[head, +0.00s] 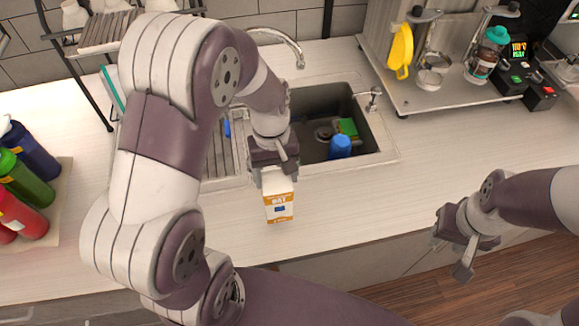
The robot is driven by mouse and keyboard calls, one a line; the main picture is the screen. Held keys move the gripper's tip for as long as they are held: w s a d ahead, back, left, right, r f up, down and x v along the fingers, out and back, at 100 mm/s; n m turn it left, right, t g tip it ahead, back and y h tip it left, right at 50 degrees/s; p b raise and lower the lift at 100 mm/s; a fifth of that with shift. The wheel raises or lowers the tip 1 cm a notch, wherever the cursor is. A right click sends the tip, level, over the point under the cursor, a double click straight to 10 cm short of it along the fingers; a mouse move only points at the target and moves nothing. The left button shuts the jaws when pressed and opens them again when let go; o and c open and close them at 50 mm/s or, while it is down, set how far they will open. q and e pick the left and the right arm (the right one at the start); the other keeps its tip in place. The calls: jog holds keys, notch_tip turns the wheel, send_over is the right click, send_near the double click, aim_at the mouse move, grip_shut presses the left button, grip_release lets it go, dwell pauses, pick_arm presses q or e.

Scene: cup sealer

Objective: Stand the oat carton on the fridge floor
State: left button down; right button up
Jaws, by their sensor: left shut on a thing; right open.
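The oat carton (279,207) is white and orange with "OAT" on its front, seen in the head view in front of the sink. My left gripper (275,178) points down and is shut on the carton's upper part. The carton looks upright, over or on the front part of the counter; I cannot tell if it touches the surface. My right gripper (453,258) is open and empty at the lower right, in front of the counter's edge. The fridge and its floor do not show in this view.
The sink (372,131) behind the carton holds a blue cup (340,147) and a green-yellow sponge (347,128). A raised shelf (440,92) with tools stands at the back right. The counter (450,140) right of the sink is clear.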

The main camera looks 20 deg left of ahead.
aim_at(277, 184)
pick_arm(q)
jog(key=shift+f+p, duration=0.55)
jog(key=shift+f, duration=1.3)
jog(key=shift+f, duration=0.1)
jog(key=shift+c, duration=0.3)
grip_release()
